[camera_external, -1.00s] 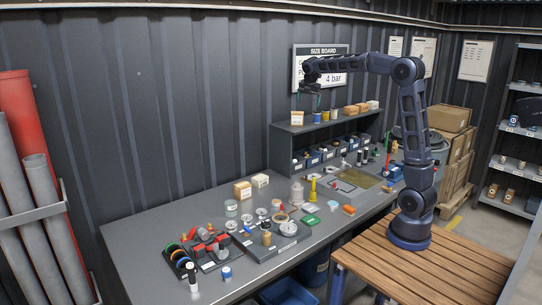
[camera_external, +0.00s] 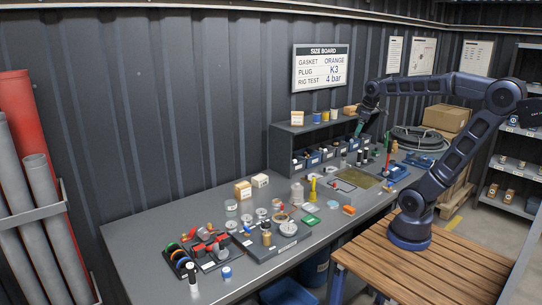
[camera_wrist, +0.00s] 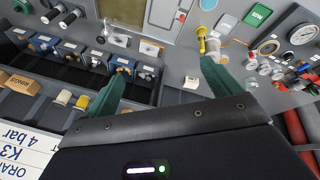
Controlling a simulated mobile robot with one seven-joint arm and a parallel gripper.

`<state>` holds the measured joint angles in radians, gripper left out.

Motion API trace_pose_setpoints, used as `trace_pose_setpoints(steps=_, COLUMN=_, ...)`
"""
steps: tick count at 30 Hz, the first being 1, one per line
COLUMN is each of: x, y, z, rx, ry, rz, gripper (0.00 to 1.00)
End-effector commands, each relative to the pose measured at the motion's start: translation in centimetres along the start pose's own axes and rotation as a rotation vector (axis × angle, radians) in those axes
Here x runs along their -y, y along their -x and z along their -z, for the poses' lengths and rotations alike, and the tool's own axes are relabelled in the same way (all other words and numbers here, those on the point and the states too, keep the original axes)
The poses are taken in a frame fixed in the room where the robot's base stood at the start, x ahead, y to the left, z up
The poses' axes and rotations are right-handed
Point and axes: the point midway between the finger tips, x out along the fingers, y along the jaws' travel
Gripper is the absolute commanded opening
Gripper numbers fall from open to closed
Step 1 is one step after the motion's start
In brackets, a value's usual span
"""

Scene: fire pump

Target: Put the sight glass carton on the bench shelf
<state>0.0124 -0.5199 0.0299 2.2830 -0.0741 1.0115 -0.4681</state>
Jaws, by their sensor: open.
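Two small cartons stand on the bench left of the shelf: a tan one (camera_external: 243,190) and a cream one (camera_external: 261,180). A pale carton (camera_wrist: 191,83) shows on the bench in the wrist view. I cannot read which is the sight glass carton. The grey bench shelf (camera_external: 281,142) stands against the wall; its top carries a white-and-orange carton (camera_external: 297,118), small cups and a tan carton (camera_external: 350,110). My gripper (camera_external: 360,128) is at the right part of the shelf. In the wrist view my gripper (camera_wrist: 160,88) has its green fingers apart, with nothing held between them.
A yellow post (camera_external: 312,187), a clear jar (camera_external: 297,192) and a red upright tool (camera_external: 388,150) stand on the bench. Parts trays crowd its front left. Bare bench (camera_external: 150,222) lies at the left.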

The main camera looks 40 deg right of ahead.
Motion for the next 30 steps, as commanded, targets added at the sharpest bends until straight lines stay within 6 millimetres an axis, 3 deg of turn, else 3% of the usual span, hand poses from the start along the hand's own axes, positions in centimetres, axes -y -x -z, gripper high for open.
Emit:
trace_pose_setpoints(steps=1, x=1.1, y=-0.2, z=-1.7, rx=-0.010, ry=-0.068, rz=0.004, gripper=0.90)
trace_pose_setpoints(steps=6, x=4.1, y=-1.5, z=-6.5, rx=-0.034, ry=-0.310, rz=0.031, gripper=0.90)
trace_pose_setpoints(steps=12, x=6.3, y=-2.9, z=-9.6, rx=-0.048, ry=-0.485, rz=0.055, gripper=0.90)
trace_pose_setpoints(steps=26, x=6.8, y=-3.2, z=-10.3, rx=-0.049, ry=-0.527, rz=0.061, gripper=0.90)
trace_pose_setpoints(steps=27, x=6.8, y=-3.2, z=-10.3, rx=-0.049, ry=-0.527, rz=0.061, gripper=0.98)
trace_pose_setpoints(steps=30, x=6.7, y=-3.3, z=-9.9, rx=-0.043, ry=-0.543, rz=0.065, gripper=1.00)
